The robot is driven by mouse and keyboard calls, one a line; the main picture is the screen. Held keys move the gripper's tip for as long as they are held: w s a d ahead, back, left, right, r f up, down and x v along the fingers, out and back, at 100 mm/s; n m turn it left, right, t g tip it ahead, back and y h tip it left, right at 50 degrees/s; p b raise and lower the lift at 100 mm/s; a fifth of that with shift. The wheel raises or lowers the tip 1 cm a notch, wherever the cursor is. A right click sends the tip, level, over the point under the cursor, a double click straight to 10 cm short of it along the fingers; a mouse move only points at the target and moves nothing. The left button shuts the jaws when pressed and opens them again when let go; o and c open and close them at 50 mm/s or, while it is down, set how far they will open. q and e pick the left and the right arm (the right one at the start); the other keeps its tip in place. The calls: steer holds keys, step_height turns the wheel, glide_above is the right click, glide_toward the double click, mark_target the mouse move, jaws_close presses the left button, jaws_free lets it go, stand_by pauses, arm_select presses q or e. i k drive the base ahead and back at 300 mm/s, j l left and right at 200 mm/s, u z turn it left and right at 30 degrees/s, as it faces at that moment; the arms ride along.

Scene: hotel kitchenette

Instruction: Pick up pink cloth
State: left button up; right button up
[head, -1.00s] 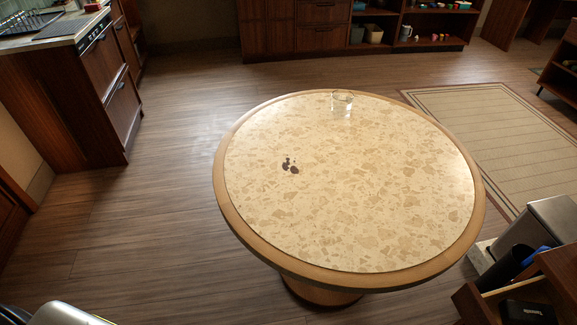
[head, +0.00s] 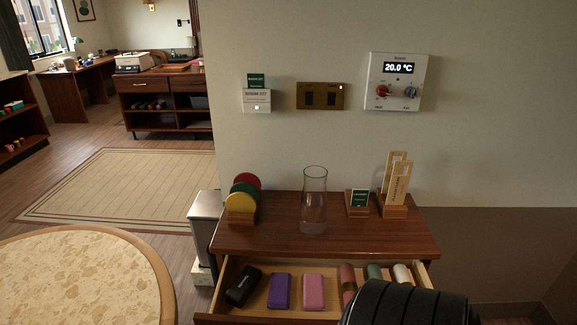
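The pink cloth (head: 313,291) looks like a small folded block. It lies in the open top drawer (head: 222,292) of the dark wooden cabinet (head: 265,242), in the head view at bottom centre. A similar purple folded piece (head: 281,291) lies just left of it, with a small gap. A reddish roll (head: 348,281) lies to its right. The pink cloth is uncovered from above. A black ribbed part, seemingly of my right arm, covers the drawer's front right corner. Neither of my grippers shows, so their state is hidden.
The drawer also holds a black case (head: 243,286), a green roll (head: 374,273) and a white roll (head: 402,274). On the cabinet top stand a glass carafe (head: 313,205), coloured discs (head: 242,198) and wooden holders (head: 394,190). A round table (head: 85,280) is at left, a wall behind.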

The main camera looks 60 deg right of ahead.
mark_target(314, 297)
steer(key=z, duration=2.05)
